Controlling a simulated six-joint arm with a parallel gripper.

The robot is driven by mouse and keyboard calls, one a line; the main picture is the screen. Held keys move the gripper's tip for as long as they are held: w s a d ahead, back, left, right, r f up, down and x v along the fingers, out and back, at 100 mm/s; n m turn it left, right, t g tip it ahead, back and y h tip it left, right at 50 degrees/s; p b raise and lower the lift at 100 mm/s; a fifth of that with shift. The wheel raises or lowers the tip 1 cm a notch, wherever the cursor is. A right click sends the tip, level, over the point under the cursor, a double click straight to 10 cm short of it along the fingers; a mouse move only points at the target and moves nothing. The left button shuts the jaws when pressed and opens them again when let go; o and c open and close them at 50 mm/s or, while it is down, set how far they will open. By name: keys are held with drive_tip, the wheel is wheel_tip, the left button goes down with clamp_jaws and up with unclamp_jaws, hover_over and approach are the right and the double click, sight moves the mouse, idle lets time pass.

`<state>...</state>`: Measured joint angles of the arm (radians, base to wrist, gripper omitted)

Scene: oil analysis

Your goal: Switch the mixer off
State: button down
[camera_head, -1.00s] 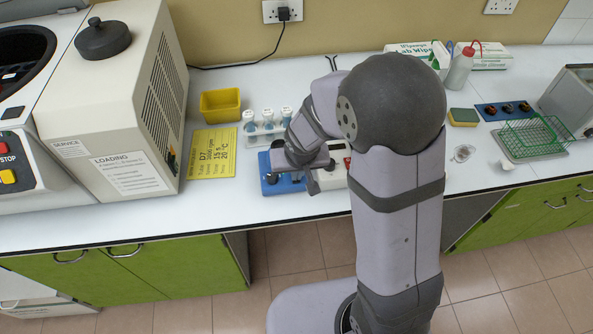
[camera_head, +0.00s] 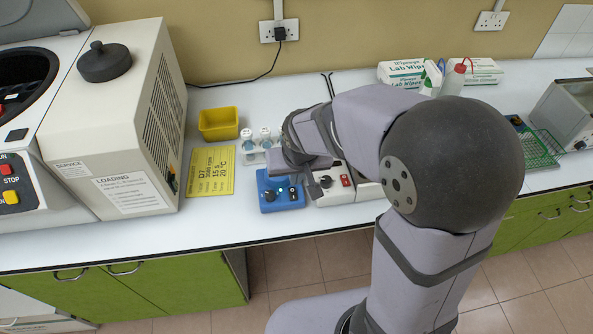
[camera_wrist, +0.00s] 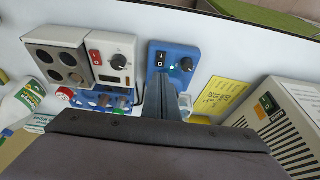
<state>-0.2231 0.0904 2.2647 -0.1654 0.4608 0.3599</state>
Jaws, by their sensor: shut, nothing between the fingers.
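The mixer, taken to be the blue box (camera_head: 270,203), stands near the bench's front edge. It has a black knob, a small lit green light and a black rocker switch on top. The wrist view shows its blue face (camera_wrist: 172,48), with the rocker switch (camera_wrist: 160,58) and knob (camera_wrist: 186,64). My gripper (camera_wrist: 161,82) is shut and empty, its fingertips in front of the blue face just below the rocker in the picture. I cannot tell whether they touch it. In the head view my wrist hides the mixer's back part. The rocker's position is too small to read.
Beside the mixer stands a white heater block (camera_wrist: 107,72) with a red switch and knob. A vial rack (camera_head: 247,157), yellow tub (camera_head: 218,123) and yellow card (camera_head: 211,172) lie behind and left. A large beige machine (camera_head: 125,120) stands further left.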

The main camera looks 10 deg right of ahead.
drive_tip(key=shift+v, duration=1.95)
drive_tip(key=shift+w+b, duration=0.1)
drive_tip(key=shift+b, duration=0.4)
drive_tip(key=shift+w+a+r+b, duration=0.1)
drive_tip(key=shift+w+r+b, duration=0.1)
drive_tip(key=shift+w+b, duration=0.7)
drive_tip(key=shift+s, duration=0.3)
drive_tip(key=shift+f, duration=0.1)
